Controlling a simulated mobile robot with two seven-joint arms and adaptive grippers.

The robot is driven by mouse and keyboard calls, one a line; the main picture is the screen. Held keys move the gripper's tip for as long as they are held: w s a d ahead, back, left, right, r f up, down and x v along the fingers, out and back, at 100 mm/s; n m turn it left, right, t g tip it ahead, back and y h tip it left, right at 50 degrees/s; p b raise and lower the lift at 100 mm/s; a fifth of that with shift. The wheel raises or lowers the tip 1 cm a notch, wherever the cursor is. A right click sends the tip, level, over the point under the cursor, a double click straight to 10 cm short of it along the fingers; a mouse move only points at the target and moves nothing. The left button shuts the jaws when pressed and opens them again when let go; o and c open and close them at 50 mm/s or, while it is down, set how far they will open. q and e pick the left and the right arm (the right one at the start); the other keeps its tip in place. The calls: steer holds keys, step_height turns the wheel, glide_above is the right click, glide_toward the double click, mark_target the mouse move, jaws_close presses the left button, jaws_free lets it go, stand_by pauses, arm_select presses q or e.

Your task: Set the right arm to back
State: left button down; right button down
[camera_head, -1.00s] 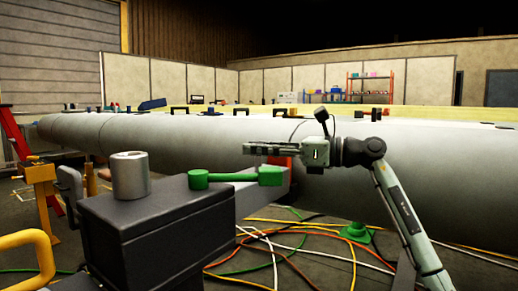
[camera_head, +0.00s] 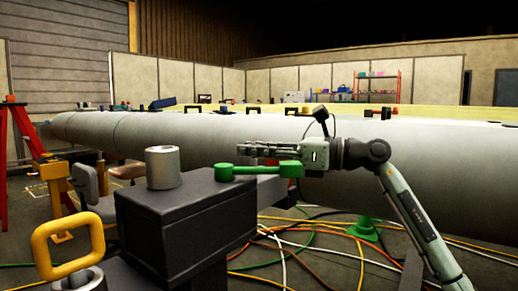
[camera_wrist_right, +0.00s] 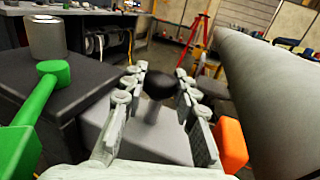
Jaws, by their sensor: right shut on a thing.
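My right gripper (camera_head: 241,148) reaches in from the right, level, above the grey arm of a dark block-shaped fixture (camera_head: 185,225). In the right wrist view my right gripper (camera_wrist_right: 162,72) has its fingers on both sides of a dark round knob (camera_wrist_right: 159,86) on a grey stem, shut on it. The knob is hidden in the head view. My left gripper is not in view.
A metal cylinder (camera_head: 163,168) stands on the fixture. A yellow loop handle (camera_head: 68,245) is at front left. An orange block (camera_wrist_right: 230,145) sits right of the fingers. Cables (camera_head: 320,255) cover the floor.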

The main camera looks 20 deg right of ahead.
steer(key=shift+s+a, duration=0.1)
steer(key=c, duration=1.2)
jaws_free()
steer(key=shift+o, duration=0.2)
steer(key=v, duration=1.2)
